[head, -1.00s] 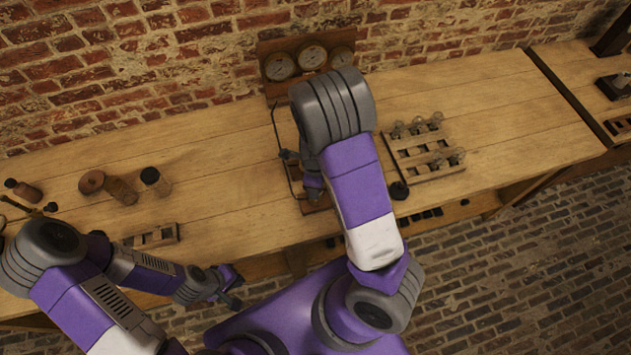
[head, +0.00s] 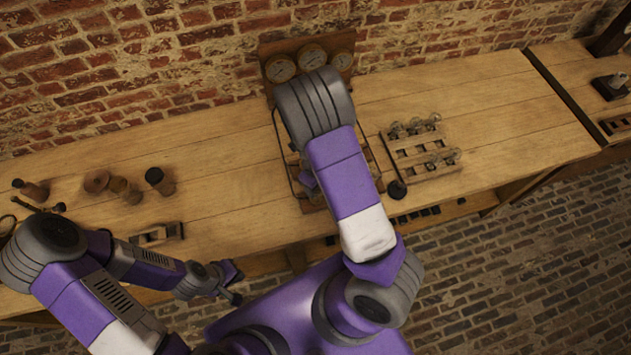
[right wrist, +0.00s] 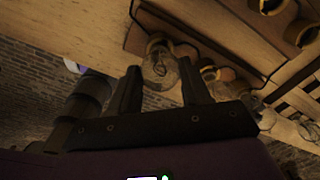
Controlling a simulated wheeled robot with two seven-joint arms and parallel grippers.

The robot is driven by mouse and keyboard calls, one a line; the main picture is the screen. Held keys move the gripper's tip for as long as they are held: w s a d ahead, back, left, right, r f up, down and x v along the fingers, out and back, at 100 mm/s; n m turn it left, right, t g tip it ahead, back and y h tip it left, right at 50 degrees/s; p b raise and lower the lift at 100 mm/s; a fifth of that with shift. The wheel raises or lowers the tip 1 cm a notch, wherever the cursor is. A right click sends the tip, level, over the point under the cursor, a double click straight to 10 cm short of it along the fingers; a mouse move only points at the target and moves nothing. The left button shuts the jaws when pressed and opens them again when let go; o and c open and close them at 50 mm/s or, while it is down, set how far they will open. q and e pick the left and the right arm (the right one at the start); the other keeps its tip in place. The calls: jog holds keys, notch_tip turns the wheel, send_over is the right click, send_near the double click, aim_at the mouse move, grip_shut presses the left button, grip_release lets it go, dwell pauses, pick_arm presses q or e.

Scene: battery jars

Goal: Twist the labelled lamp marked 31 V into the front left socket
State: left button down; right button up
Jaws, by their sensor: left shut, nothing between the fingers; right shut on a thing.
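My right gripper (right wrist: 160,78) is shut on a clear glass lamp (right wrist: 160,66) with a brass base in the right wrist view. The base points away from the fingers, close to a wooden board (right wrist: 190,38); I cannot tell whether it sits in a socket. No label is readable on the lamp. Brass sockets (right wrist: 302,33) show at the upper right. In the head view my right arm covers most of the socket board (head: 297,170) and hides the right fingertips. My left gripper (head: 239,285) is shut and empty, in front of the bench edge.
A wooden rack (head: 452,169) with several lamps stands right of the board, with a dark round object (head: 397,190) beside it. Gauges (head: 312,58) stand behind. Bench between jars and board is clear.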

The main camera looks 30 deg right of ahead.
jog(key=shift+m, duration=0.5)
jog(key=o, duration=1.2)
jog(key=shift+o, duration=0.2)
notch_tip(320, 180, up, 8)
jog(key=p, duration=0.3)
jog(key=shift+f, duration=0.25)
